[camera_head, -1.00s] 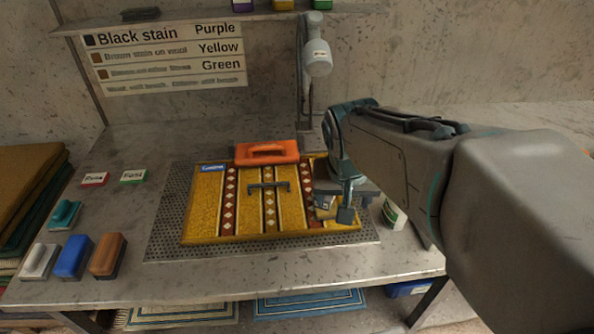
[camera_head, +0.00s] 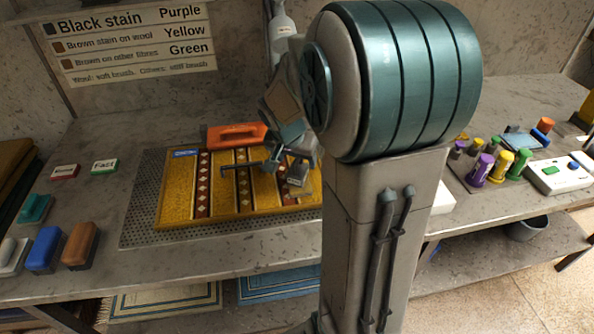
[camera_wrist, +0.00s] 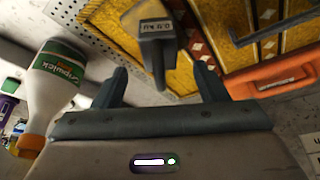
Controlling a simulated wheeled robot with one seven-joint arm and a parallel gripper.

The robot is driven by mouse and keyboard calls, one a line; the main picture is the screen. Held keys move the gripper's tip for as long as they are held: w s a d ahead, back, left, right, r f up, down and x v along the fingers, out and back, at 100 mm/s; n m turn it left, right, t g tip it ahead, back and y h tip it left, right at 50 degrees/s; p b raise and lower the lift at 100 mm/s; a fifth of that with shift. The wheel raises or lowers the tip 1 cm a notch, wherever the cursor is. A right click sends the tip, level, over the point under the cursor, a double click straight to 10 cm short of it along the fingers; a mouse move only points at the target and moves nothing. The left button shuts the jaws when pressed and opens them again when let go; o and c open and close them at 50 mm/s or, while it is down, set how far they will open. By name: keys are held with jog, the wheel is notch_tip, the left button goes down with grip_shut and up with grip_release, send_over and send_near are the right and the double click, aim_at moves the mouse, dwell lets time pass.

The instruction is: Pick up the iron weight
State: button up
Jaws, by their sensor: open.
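A grey block with a small white label (camera_wrist: 155,28) stands on the yellow patterned rug (camera_wrist: 188,75). It seems to be the iron weight; its label is too blurred to read. A narrow grey stem on it points toward my gripper (camera_wrist: 160,82), which is open and empty. In the wrist view the stem shows between the two fingers, but I cannot tell whether they are level with it. In the head view the block (camera_head: 300,180) is on the right part of the rug (camera_head: 180,200), just below my gripper (camera_head: 287,160). My arm hides the rug's right end.
An orange handled tool (camera_head: 236,135) lies at the rug's back edge, and a dark bar handle (camera_head: 240,166) is on the rug. A white bottle with a green label (camera_wrist: 52,85) is close to my gripper. Brushes (camera_head: 80,245) are at left; coloured bottles (camera_head: 500,165) are at right.

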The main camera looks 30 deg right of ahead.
jog(key=shift+s+a+x, duration=0.1)
jog(key=shift+s+x, duration=0.05)
jog(key=shift+x, duration=1.25)
jog(key=shift+s+a+x, duration=0.1)
jog(key=shift+x, duration=1.3)
jog(key=shift+w, duration=0.1)
grip_shut()
